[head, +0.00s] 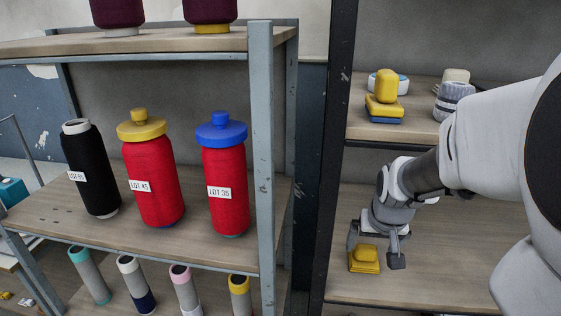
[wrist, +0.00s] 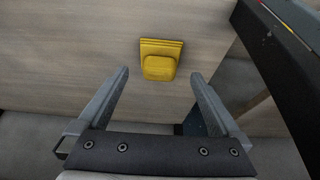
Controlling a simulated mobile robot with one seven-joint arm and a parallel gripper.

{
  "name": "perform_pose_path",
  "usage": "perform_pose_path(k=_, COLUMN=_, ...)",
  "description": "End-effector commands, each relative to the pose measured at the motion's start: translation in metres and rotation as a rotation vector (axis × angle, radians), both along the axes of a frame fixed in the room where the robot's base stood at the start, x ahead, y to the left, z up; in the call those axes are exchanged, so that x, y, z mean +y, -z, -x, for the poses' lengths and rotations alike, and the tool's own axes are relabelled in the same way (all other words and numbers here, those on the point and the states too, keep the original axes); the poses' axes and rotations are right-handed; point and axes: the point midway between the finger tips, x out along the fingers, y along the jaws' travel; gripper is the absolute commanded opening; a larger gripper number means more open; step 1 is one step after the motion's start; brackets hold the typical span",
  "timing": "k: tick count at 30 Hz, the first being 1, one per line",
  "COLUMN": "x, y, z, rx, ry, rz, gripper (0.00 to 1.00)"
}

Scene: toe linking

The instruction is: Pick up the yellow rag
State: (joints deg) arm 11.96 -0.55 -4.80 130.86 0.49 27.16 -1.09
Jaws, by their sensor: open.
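The yellow rag (head: 364,259) looks like a small folded yellow block on the lower wooden shelf of the right-hand rack. In the wrist view the yellow rag (wrist: 160,62) lies ahead of the fingertips, roughly centred between them. My gripper (head: 375,250) is above and around the rag's spot in the head view. In the wrist view my gripper (wrist: 159,78) is open, with nothing between its fingers. The rag appears apart from both fingers.
A dark rack post (head: 333,150) stands just left of my gripper. The upper shelf (head: 365,122) above holds another yellow item (head: 385,92) and grey rolls (head: 452,98). The left rack holds red spools (head: 226,180). The lower shelf (head: 450,260) is clear to the right.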

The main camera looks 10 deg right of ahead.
Motion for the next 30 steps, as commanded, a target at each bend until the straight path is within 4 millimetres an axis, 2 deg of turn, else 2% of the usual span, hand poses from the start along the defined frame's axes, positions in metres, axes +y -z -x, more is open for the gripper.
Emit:
perform_pose_path(k=7, x=-0.004, y=0.001, z=-0.015, rx=0.002, ry=0.0, rz=-0.001, gripper=1.0)
perform_pose_path(k=12, x=-0.007, y=0.028, z=-0.023, rx=0.006, ry=-0.001, rz=-0.001, gripper=1.0)
perform_pose_path(k=18, x=-0.009, y=0.045, z=-0.032, rx=0.001, ry=0.0, rz=0.0, gripper=1.0)
perform_pose_path(k=26, x=-0.009, y=0.047, z=-0.033, rx=0.0, ry=0.0, rz=0.0, gripper=1.0)
perform_pose_path(k=30, x=-0.009, y=0.047, z=-0.032, rx=0.0, ry=0.0, rz=0.0, gripper=0.78)
